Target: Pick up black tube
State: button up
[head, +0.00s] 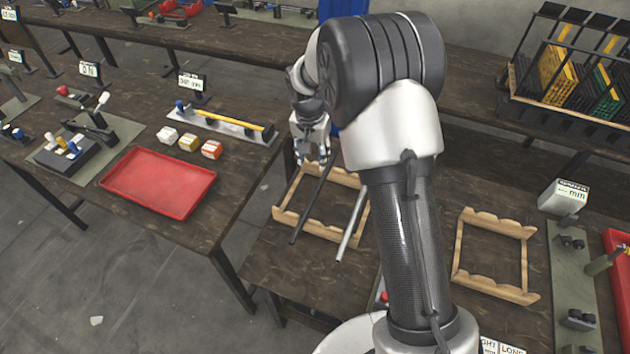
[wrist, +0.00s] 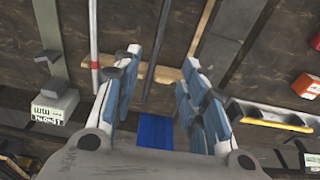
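The black tube (head: 312,203) lies across a notched wooden rack (head: 308,228) on the table in the head view. In the wrist view the black tube (wrist: 157,55) runs through the gap between my fingertips, over a wooden bar. My gripper (head: 312,157) is over the tube's far end, and in the wrist view my gripper (wrist: 162,62) is open with both fingers apart from the tube. I cannot tell how far above the tube the fingertips are. A silver tube (head: 351,226) lies on the same rack to the right; in the wrist view this tube (wrist: 94,40) has a red band.
An empty wooden rack (head: 458,245) stands right of my arm. A red tray (head: 158,182) and small boxes (head: 189,142) are on the left table. A sign block (head: 564,196) and a black rack with coloured panels (head: 570,75) are on the right.

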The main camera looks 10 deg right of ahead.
jog(key=b, duration=0.3)
send_over(317, 190)
jog(key=s, duration=0.1)
jog(key=f, duration=0.7)
jog(key=a+f, duration=0.1)
jog(key=f, duration=0.5)
jog(key=f+b, duration=0.1)
jog(key=f, duration=0.1)
jog(key=w+d+f+b, duration=0.1)
jog(key=f, duration=0.1)
jog(key=shift+f, duration=0.2)
jog(key=shift+a, duration=0.1)
jog(key=shift+r, duration=0.1)
jog(key=shift+c, duration=0.4)
grip_shut()
